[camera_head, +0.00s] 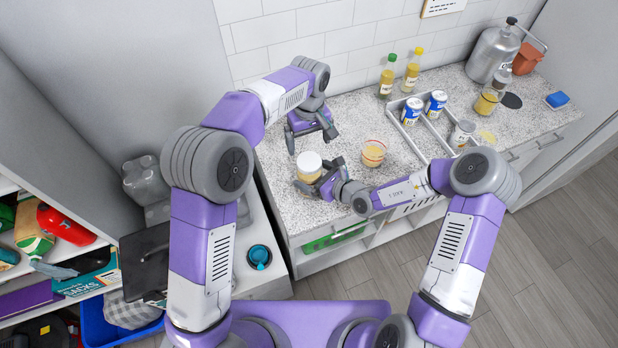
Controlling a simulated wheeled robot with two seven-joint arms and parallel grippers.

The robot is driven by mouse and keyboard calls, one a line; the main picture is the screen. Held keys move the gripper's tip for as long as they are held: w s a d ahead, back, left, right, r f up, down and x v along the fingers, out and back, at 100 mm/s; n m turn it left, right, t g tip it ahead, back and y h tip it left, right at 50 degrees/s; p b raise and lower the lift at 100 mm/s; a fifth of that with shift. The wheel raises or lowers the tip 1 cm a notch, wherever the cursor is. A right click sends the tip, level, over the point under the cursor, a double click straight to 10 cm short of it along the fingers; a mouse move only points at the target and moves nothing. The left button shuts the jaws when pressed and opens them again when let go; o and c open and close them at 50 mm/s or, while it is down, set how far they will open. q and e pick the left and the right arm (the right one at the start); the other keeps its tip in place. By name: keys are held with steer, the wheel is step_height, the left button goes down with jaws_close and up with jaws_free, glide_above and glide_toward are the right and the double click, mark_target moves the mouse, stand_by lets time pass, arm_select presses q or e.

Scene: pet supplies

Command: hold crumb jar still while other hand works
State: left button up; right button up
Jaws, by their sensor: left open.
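A jar with a white lid and pale tan contents (309,168) stands on the speckled counter; I take it for the crumb jar, but no label is readable. My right gripper (318,181) is low at this jar, with its fingers close around the jar's lower side. Whether they press on it is hard to see. My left gripper (312,143) is open and empty, pointing down just behind the jar. A second, open-looking jar with a reddish band (373,153) stands to the right, apart from both grippers.
A grey divided tray (425,139) holds blue-and-white cans (411,111) and a lidded jar (462,132). Two oil bottles (387,77) stand by the tiled wall. A metal canister (492,53), an orange pot (526,59) and a blue block (557,99) are farther right.

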steer(key=shift+w+a+f, duration=0.2)
steer(key=shift+w+a, duration=0.1)
steer(key=shift+a, duration=0.05)
arm_select(q)
steer(key=shift+s+r, duration=0.15)
steer(key=shift+s, duration=0.05)
arm_select(e)
steer(key=shift+w+a, duration=0.1)
steer(key=shift+a, duration=0.15)
arm_select(q)
steer(key=shift+w, duration=0.1)
arm_select(e)
steer(key=shift+w+f, duration=0.1)
steer(key=shift+c, duration=0.3)
